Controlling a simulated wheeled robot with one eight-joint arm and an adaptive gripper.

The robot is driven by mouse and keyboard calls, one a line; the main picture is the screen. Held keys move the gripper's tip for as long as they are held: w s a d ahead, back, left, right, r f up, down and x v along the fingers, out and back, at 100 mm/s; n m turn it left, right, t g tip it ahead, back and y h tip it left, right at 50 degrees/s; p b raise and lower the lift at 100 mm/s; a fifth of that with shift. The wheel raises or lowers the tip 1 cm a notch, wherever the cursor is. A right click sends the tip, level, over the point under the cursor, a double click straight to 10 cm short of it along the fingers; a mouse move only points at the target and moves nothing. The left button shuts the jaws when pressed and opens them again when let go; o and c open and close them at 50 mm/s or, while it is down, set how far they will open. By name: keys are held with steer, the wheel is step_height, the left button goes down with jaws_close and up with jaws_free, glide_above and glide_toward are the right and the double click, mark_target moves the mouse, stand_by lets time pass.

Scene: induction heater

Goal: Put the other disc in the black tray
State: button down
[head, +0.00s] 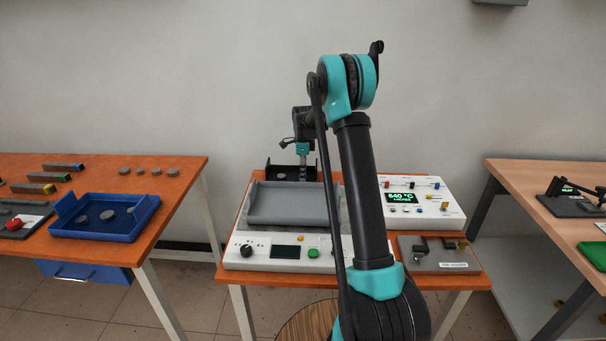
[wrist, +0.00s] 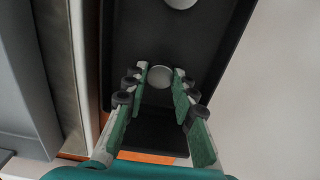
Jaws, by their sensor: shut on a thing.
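My gripper (wrist: 160,86) is shut on a small grey disc (wrist: 159,74), held between its fingertips in the wrist view. The black tray (wrist: 222,50) lies below the fingers, and another grey disc (wrist: 181,3) lies in it at the top edge of that view. In the head view the black tray (head: 276,173) stands at the back of the middle table, and my gripper (head: 303,172) points down over it. The held disc cannot be made out there. I cannot tell whether the held disc touches the tray floor.
A grey open-topped box (head: 285,205) sits in front of the black tray, on a white control unit (head: 240,257). A white panel with a green display (head: 430,205) is to the right. Discs lie in a blue tray (head: 95,233) on the left table; several more lie behind it.

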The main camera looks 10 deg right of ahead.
steer(key=shift+f, duration=0.2)
steer(key=c, duration=1.2)
jaws_free()
step_height(320, 180, up, 12)
steer(key=shift+r, duration=0.15)
